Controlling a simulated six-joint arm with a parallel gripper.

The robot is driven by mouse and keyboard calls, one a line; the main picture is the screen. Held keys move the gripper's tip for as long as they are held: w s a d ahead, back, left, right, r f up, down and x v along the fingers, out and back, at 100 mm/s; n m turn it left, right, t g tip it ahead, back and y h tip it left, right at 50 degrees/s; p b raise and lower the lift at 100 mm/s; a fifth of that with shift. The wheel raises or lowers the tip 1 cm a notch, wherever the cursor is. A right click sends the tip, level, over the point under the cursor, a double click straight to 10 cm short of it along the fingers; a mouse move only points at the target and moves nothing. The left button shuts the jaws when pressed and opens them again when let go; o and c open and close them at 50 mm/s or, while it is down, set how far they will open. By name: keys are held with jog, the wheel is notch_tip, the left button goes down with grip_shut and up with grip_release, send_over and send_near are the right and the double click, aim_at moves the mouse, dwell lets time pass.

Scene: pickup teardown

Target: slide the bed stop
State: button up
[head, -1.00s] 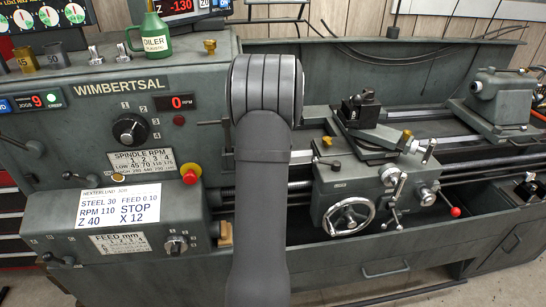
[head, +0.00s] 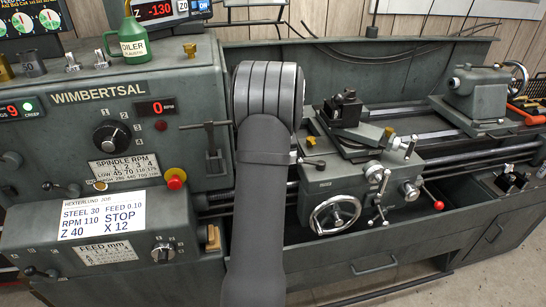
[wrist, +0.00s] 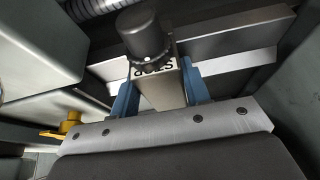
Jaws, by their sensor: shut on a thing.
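The bed stop (wrist: 164,88) shows in the wrist view as a beige block lettered "STOP" with a black ribbed knob (wrist: 143,36) on top. My gripper (wrist: 160,94) has one blue finger on each side of the block and is shut on it. The stop sits at a grey rail (wrist: 225,42) of the lathe bed. In the head view my own arm covers the gripper and the stop.
In the head view, the carriage (head: 335,185) with its handwheel (head: 335,215) stands right of my arm. The headstock (head: 75,130) is on the left, with a job card (head: 100,215) reading "STOP X 12". The tailstock (head: 478,95) is far right. A yellow-knobbed part (wrist: 70,122) is left of my gripper.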

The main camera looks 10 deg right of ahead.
jog(key=shift+d, duration=0.3)
jog(key=o, duration=1.2)
jog(key=shift+d, duration=0.1)
jog(key=shift+o, duration=1)
jog(key=v, duration=1.7)
jog(key=shift+s+r, duration=0.15)
jog(key=x, duration=1.7)
jog(key=shift+a+f, duration=0.2)
jog(key=shift+a, duration=0.1)
